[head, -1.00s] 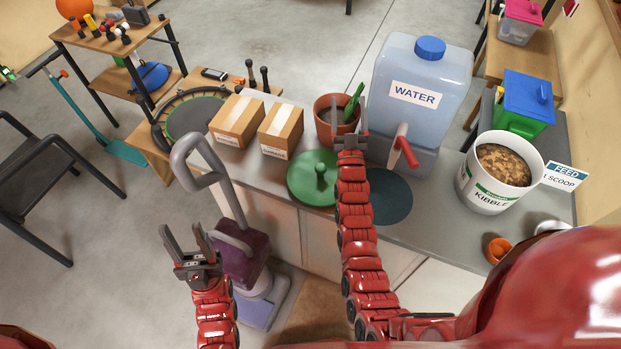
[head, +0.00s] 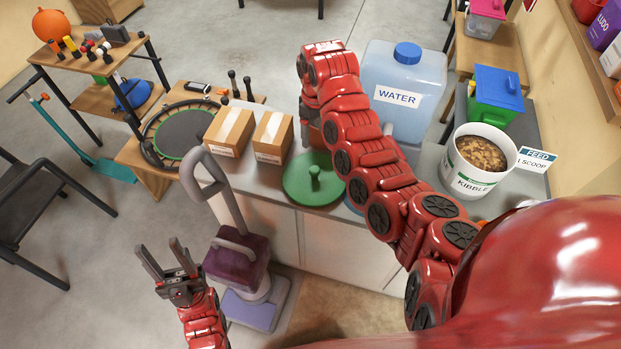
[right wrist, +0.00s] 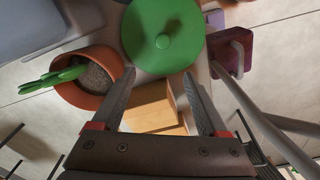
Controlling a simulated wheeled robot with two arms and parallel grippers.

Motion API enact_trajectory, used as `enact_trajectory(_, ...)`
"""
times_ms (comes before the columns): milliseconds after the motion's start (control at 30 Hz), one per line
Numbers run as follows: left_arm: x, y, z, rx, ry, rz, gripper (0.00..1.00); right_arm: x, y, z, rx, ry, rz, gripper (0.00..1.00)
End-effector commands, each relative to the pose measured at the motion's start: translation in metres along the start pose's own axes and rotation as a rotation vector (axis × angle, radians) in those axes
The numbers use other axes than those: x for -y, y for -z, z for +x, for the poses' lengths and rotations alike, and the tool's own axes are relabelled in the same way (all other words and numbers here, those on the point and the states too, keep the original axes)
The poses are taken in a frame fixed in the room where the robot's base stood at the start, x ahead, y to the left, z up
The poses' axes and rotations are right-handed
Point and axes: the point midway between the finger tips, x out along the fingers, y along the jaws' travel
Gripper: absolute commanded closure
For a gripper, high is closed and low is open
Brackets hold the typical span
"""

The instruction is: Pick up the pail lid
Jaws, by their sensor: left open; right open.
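The pail lid, a green disc with a knob (head: 312,188), lies flat on the grey counter in the head view, beside two cardboard boxes. It also shows at the top of the right wrist view (right wrist: 150,45). My right gripper (right wrist: 160,75) is open and empty, with its fingertips pointing toward the lid's near edge in that view and a cardboard box showing between the fingers. My left gripper (head: 162,247) is open and empty, left of the purple vacuum. The kibble pail (head: 455,178) stands uncovered on the right.
The water jug (head: 430,115) stands behind my right arm. Two cardboard boxes (head: 230,130) are left of the lid. The upright vacuum (head: 240,262) stands before the counter.

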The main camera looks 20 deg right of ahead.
Motion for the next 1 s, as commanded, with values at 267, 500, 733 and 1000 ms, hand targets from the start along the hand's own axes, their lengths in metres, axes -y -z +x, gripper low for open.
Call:
enact_trajectory(267, 0.0, -0.001, -0.008, 0.0, 0.0, 0.0, 0.5, 0.005, -0.008, 0.026, 0.037, 0.013, -0.012, 0.23)
enact_trajectory(500, -0.002, -0.006, -0.034, 0.0, 0.0, 0.0, 0.5, 0.005, -0.009, 0.072, 0.032, 0.011, -0.011, 0.23)
enact_trajectory(733, -0.001, -0.002, -0.012, 0.0, 0.0, 0.0, 0.5, 0.004, -0.01, 0.102, 0.034, 0.013, -0.01, 0.23)
enact_trajectory(1000, 0.0, -0.001, -0.007, 0.0, 0.0, 0.0, 0.5, 0.004, -0.01, 0.119, 0.029, 0.01, -0.009, 0.23)
